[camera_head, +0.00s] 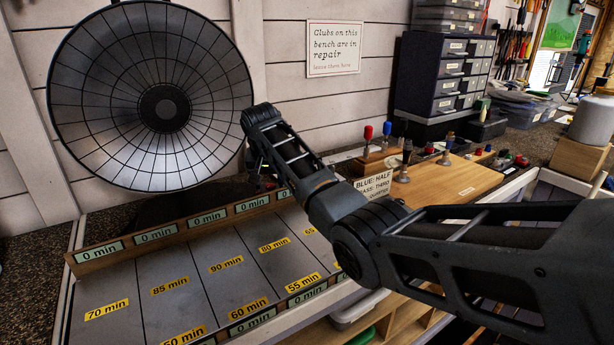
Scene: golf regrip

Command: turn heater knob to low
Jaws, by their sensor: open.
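The heater (108,95) is a large round dish with a dark wire grille and a black centre, standing against the wall at the left. Its dark base is in shadow below the dish. I cannot make out the knob or its setting. My arm reaches in from the right, and its far joint is just right of the dish's edge. My gripper (264,180) is only partly visible below that joint, low by the right side of the heater, and is open. My arm hides most of it, and I see nothing held in it.
A sectioned board (205,290) with yellow and green minute labels lies in front of the heater. A wooden block (455,180) with upright tools and a lettered card (374,185) stand beyond my arm. Dark drawer cabinets (425,75) stand at the back right.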

